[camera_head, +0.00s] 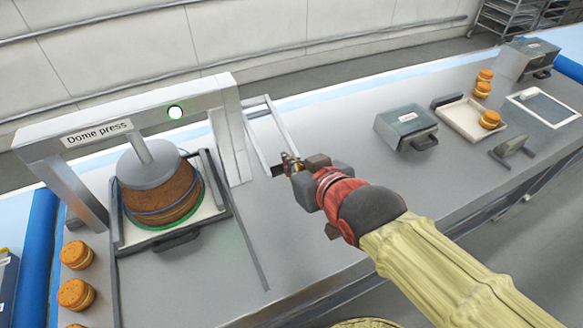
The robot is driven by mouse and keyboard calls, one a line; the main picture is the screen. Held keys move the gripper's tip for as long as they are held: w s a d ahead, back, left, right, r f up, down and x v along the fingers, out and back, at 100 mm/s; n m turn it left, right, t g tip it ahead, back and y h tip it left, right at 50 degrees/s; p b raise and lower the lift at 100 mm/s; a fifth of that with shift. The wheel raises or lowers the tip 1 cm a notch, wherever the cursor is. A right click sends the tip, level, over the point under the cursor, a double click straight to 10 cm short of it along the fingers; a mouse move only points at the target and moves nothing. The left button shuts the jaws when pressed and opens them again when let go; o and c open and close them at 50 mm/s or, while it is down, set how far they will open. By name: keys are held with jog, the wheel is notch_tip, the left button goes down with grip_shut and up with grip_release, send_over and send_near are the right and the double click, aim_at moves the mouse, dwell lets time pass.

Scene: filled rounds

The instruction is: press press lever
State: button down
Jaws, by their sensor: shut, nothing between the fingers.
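The press lever (285,128) is a pale looped bar on the right side of the gantry, slanting down toward the counter. My gripper (283,169) is shut, with its fingertips at the lever's low end. Whether they touch the lever I cannot tell. My wrist hides part of the counter.
Several small filled rounds (76,294) stand at the left edge. To the right are a grey box with a handle (406,127), a pale tray (465,117) with a round, a dark framed panel (543,108) and another box (527,60). The counter between press and box is clear.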

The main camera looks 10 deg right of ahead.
jog(key=shift+w+f+b, duration=0.1)
jog(key=shift+f+b, duration=0.8)
jog(key=shift+b, duration=0.15)
jog(key=shift+r, duration=0.1)
